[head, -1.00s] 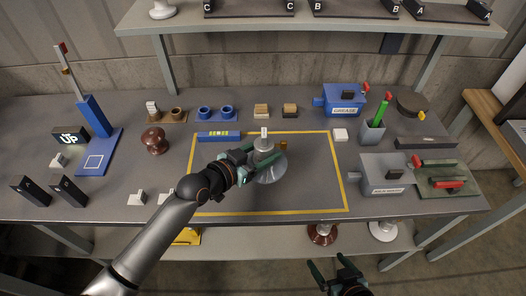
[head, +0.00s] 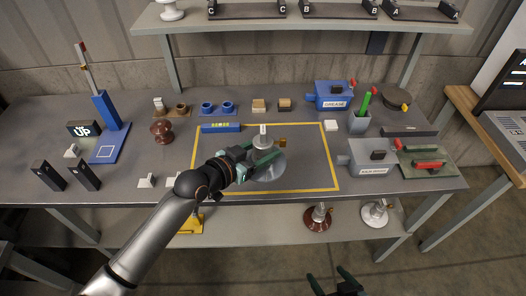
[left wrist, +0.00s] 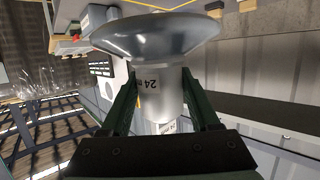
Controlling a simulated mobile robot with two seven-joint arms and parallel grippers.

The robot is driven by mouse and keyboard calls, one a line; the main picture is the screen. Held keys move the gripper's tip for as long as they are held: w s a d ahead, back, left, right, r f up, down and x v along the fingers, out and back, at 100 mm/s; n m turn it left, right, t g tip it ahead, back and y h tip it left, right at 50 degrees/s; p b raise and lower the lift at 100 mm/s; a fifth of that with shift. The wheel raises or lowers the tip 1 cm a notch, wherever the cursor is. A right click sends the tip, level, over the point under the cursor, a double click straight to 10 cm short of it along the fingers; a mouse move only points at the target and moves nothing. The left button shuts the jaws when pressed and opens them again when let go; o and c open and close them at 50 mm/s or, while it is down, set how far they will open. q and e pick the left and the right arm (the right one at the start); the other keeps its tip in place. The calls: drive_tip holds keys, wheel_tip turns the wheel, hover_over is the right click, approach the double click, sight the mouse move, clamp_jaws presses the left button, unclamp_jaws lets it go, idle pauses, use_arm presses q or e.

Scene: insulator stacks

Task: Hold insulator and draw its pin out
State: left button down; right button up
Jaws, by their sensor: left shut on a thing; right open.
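The insulator has a grey metal cap (head: 262,143) above a wide, pale grey disc (head: 270,172). It stands inside the yellow outline on the bench. My left gripper (head: 262,153) is shut on the cap from the side. In the left wrist view its fingers flank the cap (left wrist: 160,95), which bears the marking "24", with the disc (left wrist: 155,38) beyond. A small brass-coloured piece (head: 282,142) shows beside the cap; I cannot tell whether it is the pin. My right gripper (head: 332,284) is open and empty at the bottom edge, in front of the bench.
The yellow outline (head: 328,160) is otherwise clear. A brown insulator (head: 162,131) stands left.

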use_arm(q)
drive_tip(key=shift+r, duration=0.35)
